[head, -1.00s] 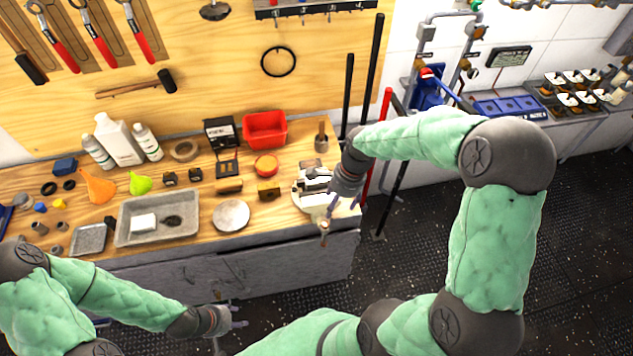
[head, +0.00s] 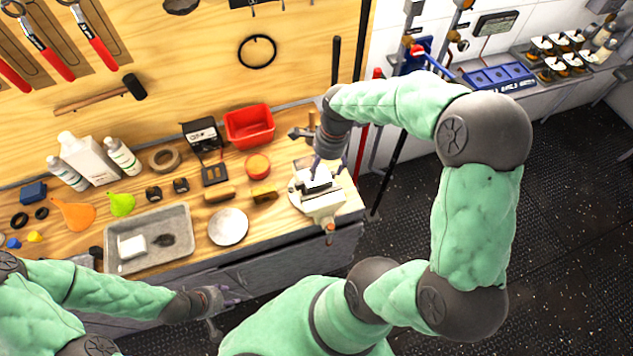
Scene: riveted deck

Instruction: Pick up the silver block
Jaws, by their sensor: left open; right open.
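A pale vise (head: 322,205) stands at the right end of the wooden bench. A small silver-grey block (head: 318,184) appears to sit at the top of the vise, between its jaws; it is small and partly covered, so its exact edges are hard to tell. My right gripper (head: 329,170) is open and points down just above the vise, its fingers close to the silver part. I cannot tell whether they touch it. My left gripper (head: 226,311) is open and empty, low in front of the bench and well away from the vise.
A grey tray (head: 183,255) with a white block, a round metal disc (head: 228,226), a red bin (head: 249,126) and a mallet (head: 303,134) share the bench. Dark and red bars stand just right of the vise. The floor right of the bench is clear.

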